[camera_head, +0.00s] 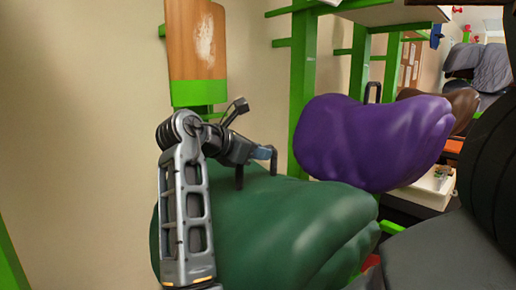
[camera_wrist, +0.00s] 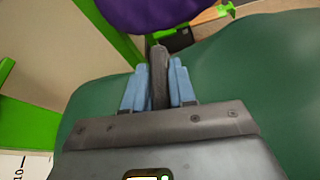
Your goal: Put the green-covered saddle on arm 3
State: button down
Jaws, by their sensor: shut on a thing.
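The green-covered saddle (camera_head: 290,230) fills the lower middle of the head view, below and in front of the purple-covered saddle (camera_head: 372,140). Its green cover (camera_wrist: 285,75) also spreads around the jaws in the wrist view. A dark handle (camera_head: 239,178) stands on its top. My gripper (camera_head: 264,154) is shut on this handle; in the wrist view its blue fingers (camera_wrist: 159,80) sit on both sides of a dark bar. The saddle's underside is hidden, and I cannot tell whether anything bears it. No arm can be made out as arm 3.
A green rack post (camera_head: 303,90) stands behind the purple-covered saddle. A wooden board with a green lower end (camera_head: 197,92) is on the wall at upper left. Brown (camera_head: 463,104) and grey (camera_head: 480,70) saddles are farther right. A large dark shape (camera_head: 440,250) crowds the lower right.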

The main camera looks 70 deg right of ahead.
jog(key=c, duration=0.8)
grip_release()
jog(key=shift+c, duration=0.2)
jog(key=shift+f, duration=0.1)
jog(key=v, duration=0.8)
